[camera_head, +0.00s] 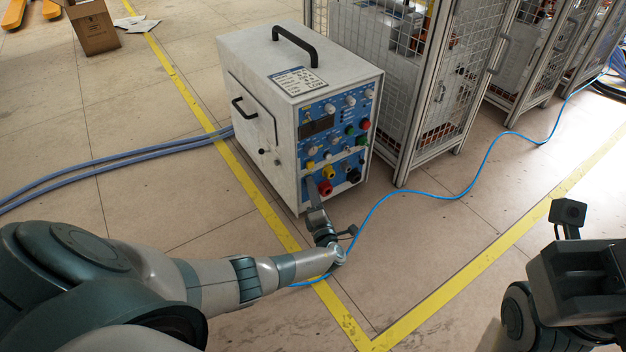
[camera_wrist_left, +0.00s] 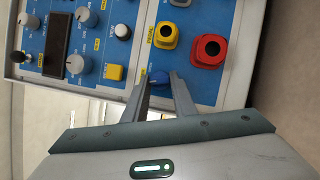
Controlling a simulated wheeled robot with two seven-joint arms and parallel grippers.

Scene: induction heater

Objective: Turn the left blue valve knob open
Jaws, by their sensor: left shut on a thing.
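The induction heater (camera_head: 258,92) is a white box with a blue front panel full of knobs and sockets. The blue valve knob (camera_wrist_left: 158,77) shows in the left wrist view low on the panel, between the two finger ends of my left gripper (camera_wrist_left: 160,84). The left gripper is shut on this knob. In the head view my left gripper (camera_head: 311,190) reaches the panel's lower left corner and hides the knob there. My right gripper (camera_head: 568,212) shows only partly at the right edge, away from the heater, and its jaws cannot be made out.
A red socket (camera_wrist_left: 208,51) and a yellow socket (camera_wrist_left: 166,35) sit close beside the fingers. Mesh cages (camera_head: 405,90) stand right of the heater. A thin blue cable (camera_head: 440,195) and thicker hoses (camera_head: 110,160) lie on the floor. The floor in front is otherwise open.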

